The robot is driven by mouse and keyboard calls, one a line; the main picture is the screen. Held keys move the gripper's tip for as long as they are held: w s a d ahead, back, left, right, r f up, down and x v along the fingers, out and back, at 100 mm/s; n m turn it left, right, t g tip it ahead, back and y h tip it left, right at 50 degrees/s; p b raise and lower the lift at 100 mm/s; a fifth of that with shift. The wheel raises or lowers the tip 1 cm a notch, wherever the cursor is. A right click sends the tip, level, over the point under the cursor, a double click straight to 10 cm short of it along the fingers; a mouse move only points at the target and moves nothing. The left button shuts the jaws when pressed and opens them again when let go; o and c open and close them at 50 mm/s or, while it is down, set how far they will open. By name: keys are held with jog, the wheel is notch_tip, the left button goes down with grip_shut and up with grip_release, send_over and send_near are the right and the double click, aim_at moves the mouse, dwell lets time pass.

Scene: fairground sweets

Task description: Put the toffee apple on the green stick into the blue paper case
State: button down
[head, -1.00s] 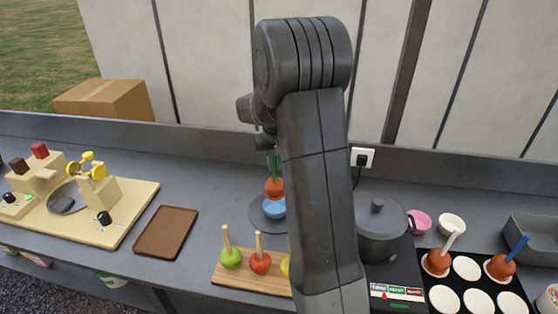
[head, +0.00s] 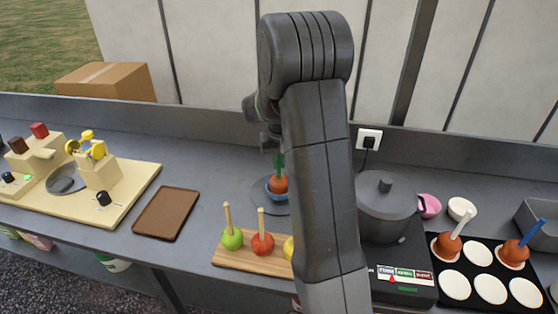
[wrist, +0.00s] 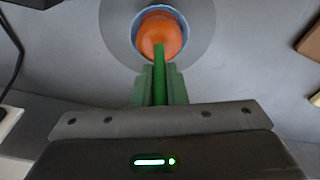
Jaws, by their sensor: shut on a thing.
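The toffee apple (head: 279,184) is orange-brown on a green stick (wrist: 160,72), and it also shows in the wrist view (wrist: 160,30). It sits within the blue paper case (head: 268,193), whose rim (wrist: 138,22) shows around it in the wrist view. The case stands on a grey round plate (head: 262,207). My gripper (wrist: 160,88) is shut on the green stick, above the apple. In the head view my arm hides the right side of the plate. Whether the apple rests on the bottom of the case cannot be told.
A wooden board (head: 230,259) with coated apples on sticks stands in front. A brown tray (head: 166,214) lies to the left. A lidded pot (head: 388,210) stands to the right, with pink (head: 431,206) and white (head: 462,209) cases beyond. A black tray (head: 474,304) holds two toffee apples.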

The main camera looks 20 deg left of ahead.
jog(key=shift+f, duration=0.25)
dwell(0.4)
jog(key=c, duration=1.4)
grip_release()
jog(key=r, duration=0.4)
jog(key=s+r+b, duration=0.1)
jog(key=r, duration=0.4)
jog(key=d+r+b, duration=0.1)
jog(key=r, duration=0.3)
jog(key=shift+s+r, duration=0.15)
jog(key=shift+r, duration=0.2)
jog(key=f, duration=0.4)
jog(key=w+f+p, duration=0.1)
jog(key=f, duration=0.4)
jog(key=a+f, duration=0.1)
jog(key=f, duration=0.3)
jog(key=shift+w+f+p, duration=0.15)
jog(key=shift+f+p, duration=0.15)
jog(key=shift+p, duration=0.05)
jog(key=shift+r, duration=0.2)
